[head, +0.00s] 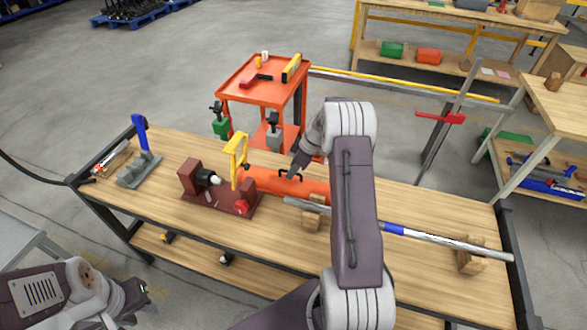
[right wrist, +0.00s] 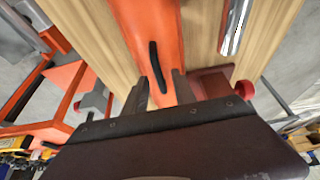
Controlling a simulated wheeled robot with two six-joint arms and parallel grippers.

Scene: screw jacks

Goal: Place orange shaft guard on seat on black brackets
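The orange shaft guard (head: 268,180) lies lengthwise on the workbench, a long orange cover with a black handle on top. No grasp is visible. My left gripper (head: 138,294) is low at the left, away from the bench; its finger opening is unclear. I cannot make out the seat on black brackets.
A maroon base (head: 222,200) with a motor and a yellow frame (head: 236,158) stand left of the guard. A steel shaft (head: 430,236) rests on wooden blocks (head: 472,257) at the right. A blue-handled tool (head: 140,135) is at the far left. A red cart (head: 245,85) stands behind.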

